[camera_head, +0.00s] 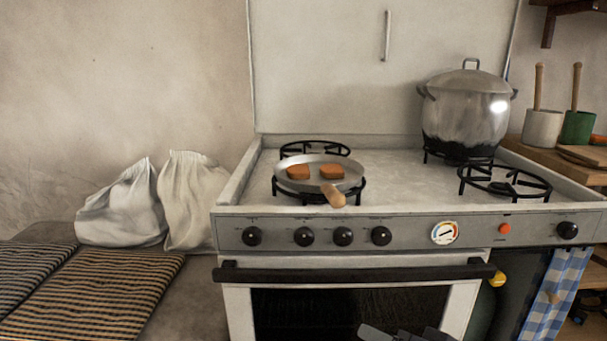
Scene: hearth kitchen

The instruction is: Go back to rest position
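A grey frying pan (318,161) with a wooden handle (333,196) rests on the front-left burner of the stove. Two orange-brown square pieces (298,172) (332,172) lie side by side in the pan. A dark grey part of a gripper, seemingly my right gripper (405,334), shows at the bottom edge in front of the oven door. Most of it is cut off, so its opening cannot be made out. It is well below the pan and apart from it. My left gripper is out of view.
A large lidded pot (466,112) stands on the back-right burner. The front-right burner (505,182) is empty. The oven door handle (355,274) sticks out at the front. White sacks (122,205) and striped cushions (105,285) lie left. Utensil pots (542,128) stand on the right shelf.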

